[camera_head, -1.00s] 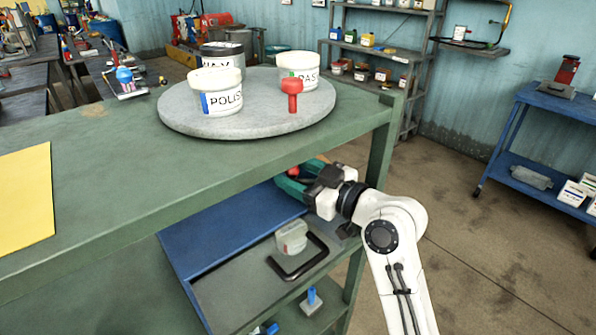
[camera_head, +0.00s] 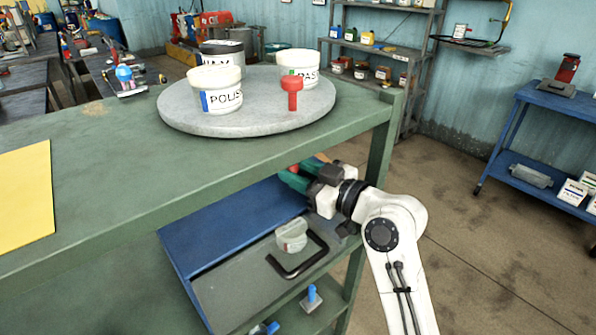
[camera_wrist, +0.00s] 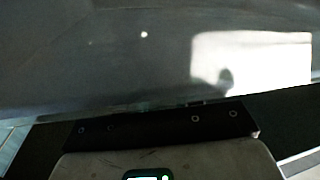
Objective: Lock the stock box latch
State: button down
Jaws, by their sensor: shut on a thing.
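My gripper (camera_head: 314,178) is under the bench top, near its right leg, shut on a teal-green thing (camera_head: 294,181) with red beside it. My wrist partly hides that thing, and I cannot tell its full shape. Below left is a blue panel (camera_head: 225,222) beside a grey tray-like surface (camera_head: 235,287). A pale grey-green knob-like piece (camera_head: 291,235) and a black bar handle (camera_head: 300,265) are there, apart from my gripper. I cannot tell which part is the stock box latch. The wrist view shows a dark smooth surface (camera_wrist: 100,60) close up.
The green bench top (camera_head: 120,165) overhangs my gripper, and its right leg (camera_head: 380,150) stands close by. A round grey slab (camera_head: 180,115) on top carries tubs and a red knob-topped piece (camera_head: 292,93). A small blue-handled piece (camera_head: 311,298) is lower down.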

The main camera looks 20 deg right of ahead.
jog(key=shift+f+b, duration=0.15)
jog(key=shift+b, duration=0.25)
jog(key=y+b, duration=0.1)
jog(key=n+g+y+b, duration=0.1)
jog(key=b, duration=0.1)
jog(key=shift+s+f+n, duration=0.2)
jog(key=shift+s+n, duration=0.1)
jog(key=n+g+y+b, duration=0.1)
jog(key=b, duration=0.1)
jog(key=s+n+g+y+b, duration=0.1)
jog(key=g+b, duration=0.1)
jog(key=shift+y, duration=0.4)
jog(key=n+g+y+b, duration=0.1)
jog(key=g+b, duration=0.1)
jog(key=s+n+g+y+b, duration=0.1)
jog(key=n+g+b, duration=0.1)
jog(key=shift+s+r+y, duration=0.1)
jog(key=shift+r+y, duration=0.05)
jog(key=shift+y, duration=0.15)
jog(key=shift+s+d+r+n+g+y+b, duration=0.1)
jog(key=shift+s+n+g+y+b, duration=0.2)
jog(key=shift+n+g, duration=0.35)
jog(key=shift+s+d+r+n+g+y+b, duration=0.1)
jog(key=shift+n+g+y+b, duration=0.2)
jog(key=shift+n+g+b, duration=0.35)
jog(key=shift+g, duration=0.3)
jog(key=c, duration=0.8)
grip_release()
